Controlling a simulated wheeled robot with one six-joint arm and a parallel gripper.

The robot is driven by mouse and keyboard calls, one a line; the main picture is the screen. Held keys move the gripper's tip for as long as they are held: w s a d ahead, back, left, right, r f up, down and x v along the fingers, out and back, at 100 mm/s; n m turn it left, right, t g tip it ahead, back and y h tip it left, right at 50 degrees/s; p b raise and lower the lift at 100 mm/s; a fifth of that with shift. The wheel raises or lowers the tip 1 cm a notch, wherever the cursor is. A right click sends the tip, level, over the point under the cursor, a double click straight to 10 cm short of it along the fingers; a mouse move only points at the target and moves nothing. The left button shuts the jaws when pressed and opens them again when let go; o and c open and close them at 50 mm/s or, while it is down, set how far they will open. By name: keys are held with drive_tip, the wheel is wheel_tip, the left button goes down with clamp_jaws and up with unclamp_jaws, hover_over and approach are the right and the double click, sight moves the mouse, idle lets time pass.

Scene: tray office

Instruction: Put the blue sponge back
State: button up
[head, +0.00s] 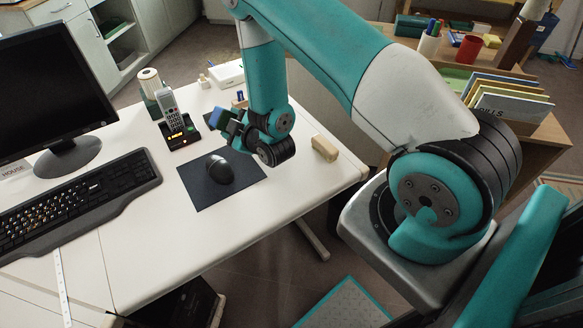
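My gripper (228,125) hangs over the desk, behind the mouse and to the right of the phone, pointing left. A small blue block, which looks like the blue sponge (217,117), sits at its fingertips. The gripper appears shut on it and holds it above the desk top. The fingers and my wrist hide part of the sponge.
A black mouse (220,169) lies on a dark mat (208,187). A cordless phone (173,114) stands in its cradle. A white tray (228,74) is at the back. A beige block (324,148) lies near the right edge. A keyboard (80,200) and monitor (55,95) occupy the left.

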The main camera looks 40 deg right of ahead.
drive_tip(key=shift+w+d+g, duration=0.3)
drive_tip(key=shift+g, duration=0.3)
drive_tip(key=shift+r, duration=0.1)
drive_tip(key=shift+w+d, duration=0.1)
drive_tip(key=shift+d+r+g, duration=0.1)
drive_tip(key=shift+r+g, duration=0.1)
drive_tip(key=shift+g, duration=0.4)
drive_tip(key=g, duration=0.1)
drive_tip(key=d+r+g+b, duration=0.1)
drive_tip(key=shift+d+r+g, duration=0.1)
drive_tip(key=shift+d+g, duration=0.15)
drive_tip(key=shift+g, duration=0.05)
drive_tip(key=s+d+r+m+g+b, duration=0.1)
drive_tip(key=s+d+r+g, duration=0.2)
drive_tip(key=s+r+g, duration=0.3)
drive_tip(key=s+d+r+m+g+b, duration=0.1)
drive_tip(key=s+d+r+g+b, duration=0.25)
drive_tip(key=s, duration=0.55)
drive_tip(key=shift+g+h, duration=0.3)
drive_tip(key=shift+g, duration=0.05)
drive_tip(key=f, duration=1.7)
drive_tip(key=shift+w+a+f, duration=0.1)
drive_tip(key=shift+a+f, duration=0.25)
